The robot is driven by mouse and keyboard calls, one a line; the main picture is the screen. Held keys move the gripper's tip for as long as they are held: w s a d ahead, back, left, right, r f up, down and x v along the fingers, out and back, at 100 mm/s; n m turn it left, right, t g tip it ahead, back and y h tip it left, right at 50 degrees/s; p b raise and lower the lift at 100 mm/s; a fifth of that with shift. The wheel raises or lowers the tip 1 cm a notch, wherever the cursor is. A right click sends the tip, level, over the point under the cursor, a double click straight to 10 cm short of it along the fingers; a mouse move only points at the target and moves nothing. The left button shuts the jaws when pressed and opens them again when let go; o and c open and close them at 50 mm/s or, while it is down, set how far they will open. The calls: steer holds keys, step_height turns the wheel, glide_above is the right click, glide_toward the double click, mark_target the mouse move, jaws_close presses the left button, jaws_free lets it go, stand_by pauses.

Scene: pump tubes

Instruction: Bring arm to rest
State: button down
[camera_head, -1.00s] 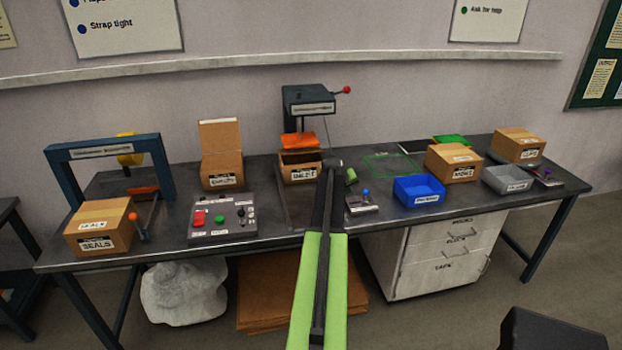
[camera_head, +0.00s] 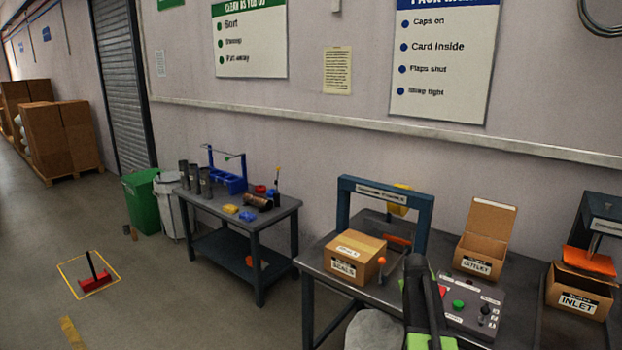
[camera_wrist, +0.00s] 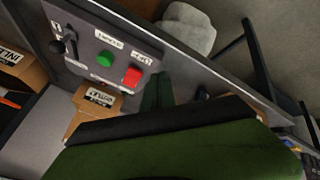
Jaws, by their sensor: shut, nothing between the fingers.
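My arm rises from the bottom of the head view, with its green part at the lower edge and its dark end in front of the bench. My gripper (camera_head: 414,262) shows there between the SEALS box (camera_head: 352,257) and the control panel (camera_head: 470,305). In the wrist view my gripper (camera_wrist: 157,92) is shut and empty, its dark green fingers together near the edge of the panel (camera_wrist: 93,48). The red button (camera_wrist: 132,76) and green button (camera_wrist: 104,59) are close beside the fingertips. Whether the fingers touch anything is hard to tell.
A blue press frame (camera_head: 384,190), a CUTLEY-like labelled open box (camera_head: 478,265) and an INLET box (camera_head: 578,300) stand on the bench. A side table (camera_head: 240,213) with tubes stands left. Floor (camera_head: 150,300) at left is mostly open, except a red-based stand (camera_head: 95,282).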

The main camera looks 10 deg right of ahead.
steer(key=s+a+f+n+g+y, duration=0.1)
steer(key=s+a, duration=0.2)
steer(key=a, duration=0.9)
steer(key=s+a+f+n+y, duration=0.1)
steer(key=s+a+y, duration=0.1)
steer(key=a, duration=0.9)
steer(key=s+a+f+n+g+y, duration=0.1)
steer(key=s+a, duration=0.2)
steer(key=a, duration=0.9)
steer(key=s+a+m+g, duration=0.1)
steer(key=s+a+g, duration=0.1)
steer(key=s, duration=0.7)
steer(key=shift+a+f+m+g+y, duration=0.25)
steer(key=shift+f+m+g+y, duration=0.05)
steer(key=shift+f+y, duration=0.15)
